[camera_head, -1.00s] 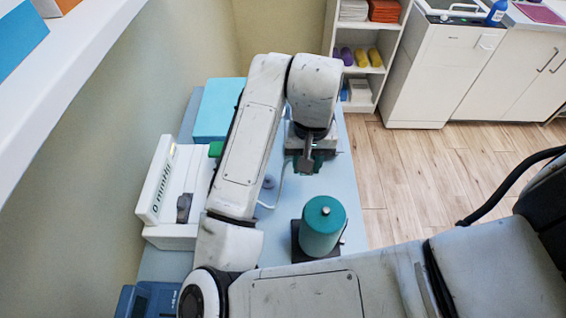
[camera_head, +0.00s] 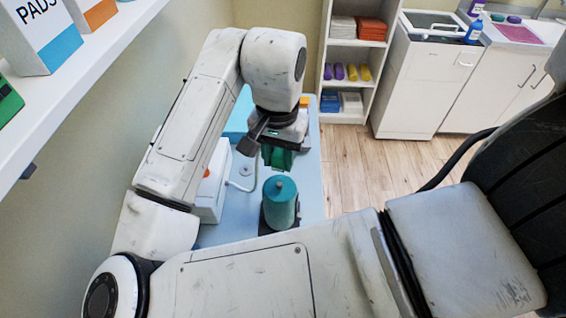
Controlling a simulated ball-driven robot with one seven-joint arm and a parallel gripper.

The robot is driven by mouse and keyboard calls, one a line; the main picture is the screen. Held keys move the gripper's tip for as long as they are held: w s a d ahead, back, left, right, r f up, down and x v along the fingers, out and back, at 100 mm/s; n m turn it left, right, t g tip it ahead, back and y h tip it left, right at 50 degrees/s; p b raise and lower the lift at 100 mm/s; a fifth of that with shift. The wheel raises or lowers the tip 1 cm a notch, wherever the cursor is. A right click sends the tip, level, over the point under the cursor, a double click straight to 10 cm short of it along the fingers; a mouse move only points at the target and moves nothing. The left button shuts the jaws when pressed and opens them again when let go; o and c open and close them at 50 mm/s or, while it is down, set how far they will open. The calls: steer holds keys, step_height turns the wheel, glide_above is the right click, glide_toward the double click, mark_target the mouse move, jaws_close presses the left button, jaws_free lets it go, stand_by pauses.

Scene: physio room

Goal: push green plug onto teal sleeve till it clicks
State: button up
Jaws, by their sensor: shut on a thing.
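The teal sleeve (camera_head: 281,205) is an upright cylinder with a small knob on top, standing on a dark base on the light blue table. My gripper (camera_head: 274,147) is beyond it, pointing down, and is shut on the green plug (camera_head: 280,159). The plug is partly hidden by the gripper's parts. It appears just behind the sleeve's top in the picture, apart from it; its exact height and distance from the sleeve cannot be told.
A white device (camera_head: 211,196) stands left of the sleeve, partly behind my arm, with a pale tube (camera_head: 240,187) beside it. A blue box (camera_head: 239,118) lies farther back. A shelf (camera_head: 78,60) overhangs at upper left. Open floor (camera_head: 375,175) lies right of the table (camera_head: 312,180).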

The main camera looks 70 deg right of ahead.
mark_target(279, 186)
steer(key=shift+a, duration=0.15)
steer(key=shift+a+f+b, duration=0.1)
steer(key=shift+f+b, duration=2.25)
steer(key=shift+f, duration=0.15)
steer(key=shift+f+b, duration=0.55)
steer(key=shift+f, duration=0.75)
stand_by(2.0)
steer(key=shift+r, duration=0.15)
stand_by(1.9)
